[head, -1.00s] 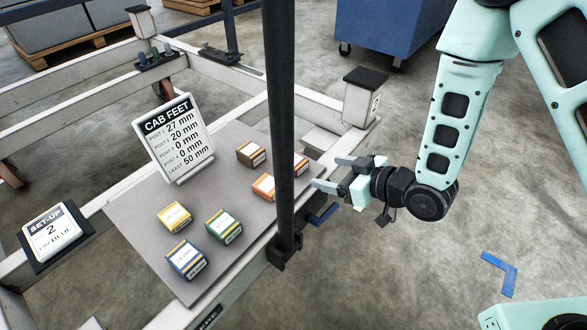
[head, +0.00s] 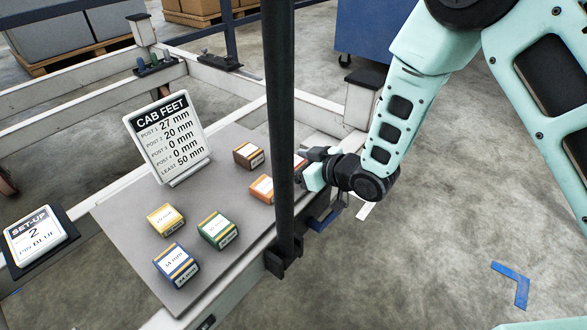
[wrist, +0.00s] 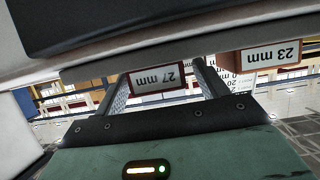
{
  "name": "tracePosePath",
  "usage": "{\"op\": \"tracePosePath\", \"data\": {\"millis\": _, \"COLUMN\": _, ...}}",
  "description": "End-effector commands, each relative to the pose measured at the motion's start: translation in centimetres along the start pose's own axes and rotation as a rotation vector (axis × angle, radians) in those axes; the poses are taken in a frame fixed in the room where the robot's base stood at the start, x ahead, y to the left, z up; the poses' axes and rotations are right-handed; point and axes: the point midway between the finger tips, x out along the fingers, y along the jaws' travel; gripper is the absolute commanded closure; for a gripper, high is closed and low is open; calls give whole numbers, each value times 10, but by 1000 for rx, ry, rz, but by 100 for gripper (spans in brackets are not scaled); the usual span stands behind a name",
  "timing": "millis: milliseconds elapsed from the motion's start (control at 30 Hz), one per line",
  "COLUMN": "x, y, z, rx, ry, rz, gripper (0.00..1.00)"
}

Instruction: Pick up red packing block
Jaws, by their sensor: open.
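The red packing block (wrist: 157,78) shows in the wrist view with a red-bordered label reading 27 mm upside down. It lies beyond and between the two fingers of my open gripper (wrist: 163,70). I cannot tell whether the fingertips overlap its sides. In the head view only a sliver of the red block (head: 299,161) shows right of the dark upright post, at the grey board's right end. My gripper (head: 309,164) is close against it there, its fingertips largely hidden.
A dark upright post (head: 280,130) stands in front of the board (head: 140,225). Orange (head: 262,188), brown (head: 249,155), yellow (head: 166,220), green (head: 218,230) and blue (head: 177,264) blocks stand on it. A CAB FEET sign (head: 167,138) stands behind them. Open floor lies right.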

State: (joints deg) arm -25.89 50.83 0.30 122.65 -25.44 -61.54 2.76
Motion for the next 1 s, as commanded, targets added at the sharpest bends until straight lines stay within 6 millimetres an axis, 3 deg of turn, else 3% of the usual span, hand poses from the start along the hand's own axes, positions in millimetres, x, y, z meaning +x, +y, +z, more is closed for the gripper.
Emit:
{"op": "tracePosePath", "data": {"millis": 167, "x": 0, "y": 0, "z": 0, "rx": 1, "ry": -1, "rz": 1, "gripper": 30}}
{"op": "tracePosePath", "data": {"millis": 333, "x": -1, "y": 0, "z": 0, "rx": 1, "ry": -1, "rz": 1, "gripper": 77}}
{"op": "tracePosePath", "data": {"millis": 667, "x": -2, "y": 0, "z": -5, "rx": 1, "ry": 0, "rz": 1, "gripper": 76}}
{"op": "tracePosePath", "data": {"millis": 1000, "x": -26, "y": 1, "z": -63, "rx": 0, "ry": 2, "rz": 2, "gripper": 76}}
